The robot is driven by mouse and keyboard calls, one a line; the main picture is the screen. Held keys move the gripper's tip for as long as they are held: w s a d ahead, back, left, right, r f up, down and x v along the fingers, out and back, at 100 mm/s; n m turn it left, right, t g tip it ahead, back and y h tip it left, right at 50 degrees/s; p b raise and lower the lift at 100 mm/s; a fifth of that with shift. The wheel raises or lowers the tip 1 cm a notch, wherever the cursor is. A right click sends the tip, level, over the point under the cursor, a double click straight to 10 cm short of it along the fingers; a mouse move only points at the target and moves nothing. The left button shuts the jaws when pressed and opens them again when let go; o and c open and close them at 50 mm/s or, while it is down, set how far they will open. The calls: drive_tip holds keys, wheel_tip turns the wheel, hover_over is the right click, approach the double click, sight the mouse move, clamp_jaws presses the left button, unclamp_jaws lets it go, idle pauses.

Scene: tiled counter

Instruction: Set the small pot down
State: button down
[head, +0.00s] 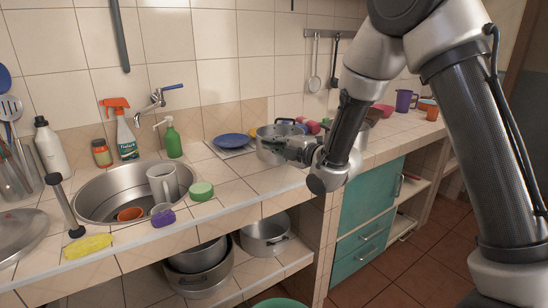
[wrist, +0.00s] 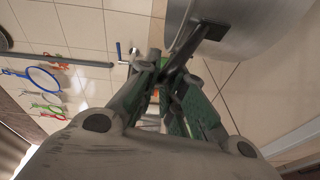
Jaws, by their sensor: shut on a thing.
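The small pot (head: 268,150) is a grey metal pot at the counter's middle in the head view, upright or nearly so. My gripper (head: 299,151) is at its right side. In the wrist view, the pot's shiny wall (wrist: 245,22) fills the upper right, and its dark handle (wrist: 205,33) runs down to the fingertips of my gripper (wrist: 170,72), which are shut on it. I cannot tell whether the pot's base touches the tiles. My gripper and forearm hide part of the pot's right side and the counter behind.
A blue plate (head: 235,140) lies just left of the pot. Cups (head: 404,100) stand at the right. Tiles in front of the plate are clear.

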wheel_tip(320, 180, down, 4)
drive_tip(key=shift+f, duration=0.1)
drive_tip(key=c, duration=1.5)
unclamp_jaws()
